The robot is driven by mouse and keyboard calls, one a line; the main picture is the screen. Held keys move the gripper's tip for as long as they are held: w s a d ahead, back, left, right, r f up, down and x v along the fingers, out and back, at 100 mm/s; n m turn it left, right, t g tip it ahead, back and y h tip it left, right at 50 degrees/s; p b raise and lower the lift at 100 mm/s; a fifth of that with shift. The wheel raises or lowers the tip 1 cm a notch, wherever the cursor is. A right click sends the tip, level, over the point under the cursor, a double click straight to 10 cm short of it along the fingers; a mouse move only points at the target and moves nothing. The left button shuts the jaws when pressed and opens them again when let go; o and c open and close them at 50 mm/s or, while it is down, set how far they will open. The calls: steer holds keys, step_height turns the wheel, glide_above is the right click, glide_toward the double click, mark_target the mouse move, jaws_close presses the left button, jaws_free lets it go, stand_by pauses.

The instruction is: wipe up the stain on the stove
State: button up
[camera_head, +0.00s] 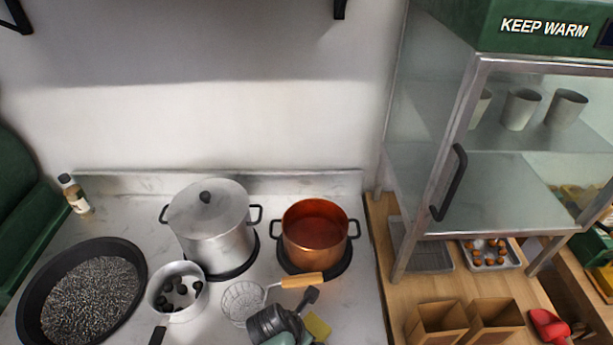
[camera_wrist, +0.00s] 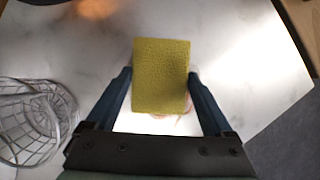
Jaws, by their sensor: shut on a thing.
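My gripper (camera_wrist: 160,78) is shut on a yellow sponge (camera_wrist: 162,62), with one dark blue finger on each side of it. In the head view the sponge (camera_head: 318,327) shows at the bottom, beside my dark wrist, over the front part of the white marbled stove top (camera_head: 350,300). A thin reddish-brown stain (camera_wrist: 172,115) peeks out at the sponge's lower edge in the wrist view; the rest of it is hidden under the sponge and gripper. I cannot tell whether the sponge touches the surface. The stain is not visible in the head view.
A wire strainer (camera_head: 242,301) with a wooden handle (camera_head: 302,281) lies just left of my gripper. A copper pot (camera_head: 315,243), a lidded steel pot (camera_head: 211,232) and a small pan (camera_head: 175,290) stand behind and left. A wooden counter (camera_head: 395,290) adjoins at right.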

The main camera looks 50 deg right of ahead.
steer(key=shift+s+a+p, duration=0.9)
steer(key=shift+s+a, duration=0.05)
steer(key=shift+a, duration=0.15)
steer(key=shift+s+a+f, duration=0.1)
steer(key=shift+s+a, duration=0.2)
steer(key=shift+s+a+p, duration=0.75)
steer(key=shift+a+p, duration=0.1)
steer(key=shift+p, duration=0.4)
steer(key=shift+s+a+p, duration=0.45)
steer(key=shift+s+a, duration=0.05)
steer(key=shift+a, duration=0.15)
steer(key=shift+w+d+r+p, duration=0.1)
steer(key=shift+r+p, duration=0.75)
steer(key=shift+r, duration=0.1)
step_height(320, 180, up, 4)
steer(key=p, duration=0.4)
steer(key=shift+r+p, duration=0.2)
steer(key=shift+p, duration=0.2)
